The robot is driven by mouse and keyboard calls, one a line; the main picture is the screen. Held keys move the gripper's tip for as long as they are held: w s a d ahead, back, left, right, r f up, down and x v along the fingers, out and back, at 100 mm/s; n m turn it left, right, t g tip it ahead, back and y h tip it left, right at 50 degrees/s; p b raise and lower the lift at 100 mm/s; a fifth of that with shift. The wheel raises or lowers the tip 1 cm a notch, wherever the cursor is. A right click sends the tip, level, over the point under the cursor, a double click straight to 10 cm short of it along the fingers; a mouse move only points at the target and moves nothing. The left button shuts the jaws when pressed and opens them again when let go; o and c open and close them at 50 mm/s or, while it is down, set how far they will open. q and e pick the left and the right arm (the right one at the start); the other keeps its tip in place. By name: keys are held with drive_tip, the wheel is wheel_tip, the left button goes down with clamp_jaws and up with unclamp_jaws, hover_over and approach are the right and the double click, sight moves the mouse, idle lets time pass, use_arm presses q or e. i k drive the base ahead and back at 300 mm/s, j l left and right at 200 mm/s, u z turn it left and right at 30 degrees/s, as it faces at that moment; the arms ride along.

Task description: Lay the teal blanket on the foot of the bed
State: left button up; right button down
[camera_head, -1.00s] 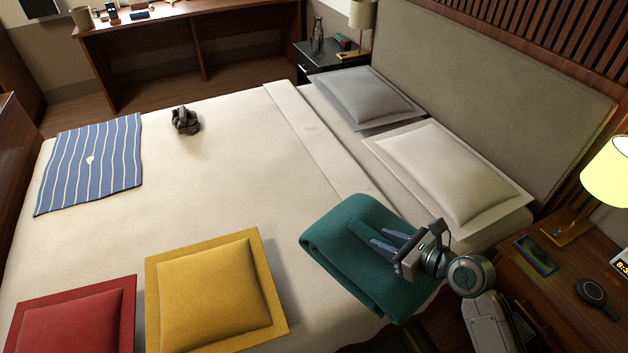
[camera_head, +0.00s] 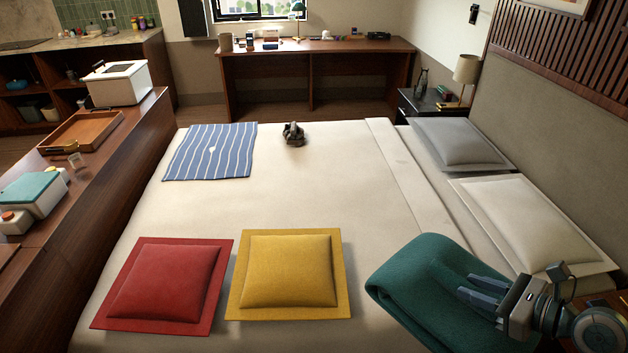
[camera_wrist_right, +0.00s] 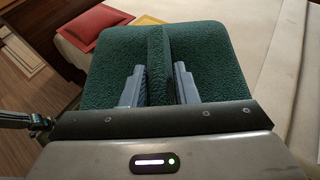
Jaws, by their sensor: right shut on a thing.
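The teal blanket (camera_head: 425,290) is folded into a thick bundle at the near right of the bed (camera_head: 310,190), by the pillow end. My right gripper (camera_head: 474,288) is shut on it. In the right wrist view the blanket (camera_wrist_right: 205,60) fills the middle, with a raised fold pinched between the two fingers (camera_wrist_right: 160,82). Whether its underside touches the bed is unclear. The bed's foot is on the left, opposite the headboard (camera_head: 570,170). My left gripper is not in the head view; a dark arm part at the wrist view's left edge is too cropped to read.
Red (camera_head: 165,285) and yellow (camera_head: 288,272) cushions lie on the near left of the bed. A blue striped cloth (camera_head: 210,155) and a dark crumpled object (camera_head: 293,133) lie farther back. A wooden counter (camera_head: 110,190) runs along the foot. The bed's middle is clear.

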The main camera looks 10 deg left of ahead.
sight(191, 209)
drive_tip(key=j+u, duration=0.1)
drive_tip(key=u, duration=1.3)
